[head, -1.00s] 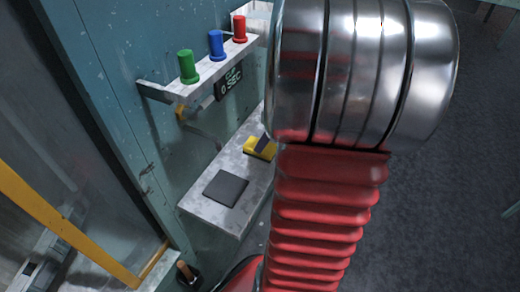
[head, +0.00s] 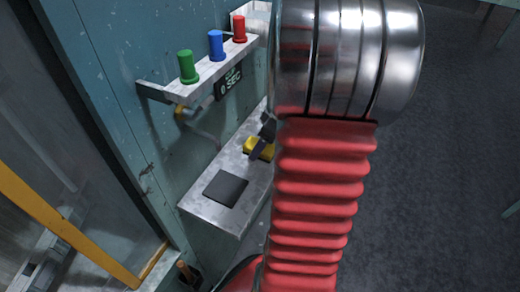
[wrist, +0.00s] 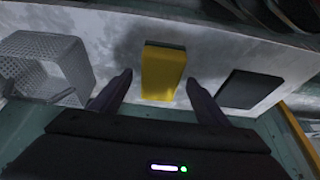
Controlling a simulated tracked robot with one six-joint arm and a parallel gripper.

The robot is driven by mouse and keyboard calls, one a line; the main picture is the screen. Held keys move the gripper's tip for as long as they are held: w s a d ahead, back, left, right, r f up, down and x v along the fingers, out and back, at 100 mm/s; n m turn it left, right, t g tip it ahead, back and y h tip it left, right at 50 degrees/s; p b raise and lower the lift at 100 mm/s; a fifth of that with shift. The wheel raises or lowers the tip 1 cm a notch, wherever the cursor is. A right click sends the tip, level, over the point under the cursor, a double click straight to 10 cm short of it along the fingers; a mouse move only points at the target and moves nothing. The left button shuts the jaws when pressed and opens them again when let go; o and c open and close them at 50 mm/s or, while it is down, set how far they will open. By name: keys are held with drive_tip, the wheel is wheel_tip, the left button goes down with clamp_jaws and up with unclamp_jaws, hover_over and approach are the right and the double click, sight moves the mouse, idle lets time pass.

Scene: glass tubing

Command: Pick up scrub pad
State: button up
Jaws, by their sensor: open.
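A yellow block (head: 263,151), which looks like the scrub pad, lies on the grey metal shelf (head: 205,211). It also shows in the wrist view (wrist: 162,72), ahead of and between my two dark fingers. My gripper (wrist: 158,82) is open, with one finger to each side of the block and a gap on both sides. In the head view a dark finger of mine crosses in front of the block, and my arm hides the area to its right. Whether the fingertips reach down beside the block I cannot tell.
A flat dark square (head: 225,188) lies on the shelf near the block; it is at the right in the wrist view (wrist: 248,88). A pale mesh basket (wrist: 47,68) stands at the left there. Above are green, blue and red knobs (head: 216,46) on a ledge.

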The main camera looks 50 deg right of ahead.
drive_tip(key=shift+f, duration=0.25)
idle(0.7)
drive_tip(key=shift+c, duration=0.5)
drive_tip(key=c, duration=1)
